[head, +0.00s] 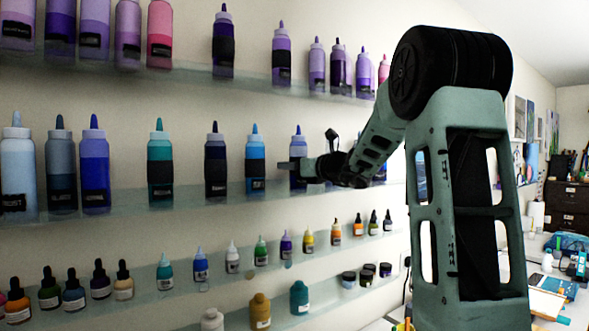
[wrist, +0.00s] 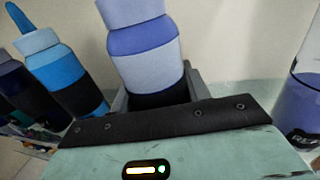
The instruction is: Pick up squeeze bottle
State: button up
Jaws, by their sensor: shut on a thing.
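The squeeze bottle (head: 298,146) has a pale and mid blue-violet body, a dark band and a pointed blue-violet tip. It is upright at the second shelf in the head view. My gripper (head: 291,166) reaches it from the right and is shut around its lower body. The wrist view shows the same bottle (wrist: 146,58) between my two grey fingers, with its top cut off by the frame edge. My gripper (wrist: 157,98) hides its base there, so I cannot tell whether it touches the shelf.
A bright blue bottle (head: 255,163) stands close to the left on the same glass shelf (head: 235,191); it also shows in the wrist view (wrist: 64,78). Another violet-blue bottle (wrist: 296,108) is to the right. Shelves above and below hold several more bottles.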

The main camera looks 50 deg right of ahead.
aim_at(294, 141)
jog(key=shift+s+r+b, duration=0.1)
jog(key=shift+b, duration=0.2)
notch_tip(294, 141, up, 7)
jog(key=shift+a+f+b, duration=0.1)
jog(key=shift+f+b, duration=0.1)
jog(key=shift+b, duration=0.7)
jog(key=s+a+b, duration=0.2)
jog(key=s+b, duration=0.1)
jog(key=s, duration=0.6)
jog(key=s+a+b, duration=0.2)
jog(key=s+b, duration=0.2)
jog(key=s, duration=0.6)
jog(key=shift+s+a, duration=0.15)
jog(key=shift+a, duration=0.1)
jog(key=o, duration=0.4)
jog(key=shift+c, duration=0.2)
jog(key=c, duration=0.3)
jog(key=shift+c, duration=0.2)
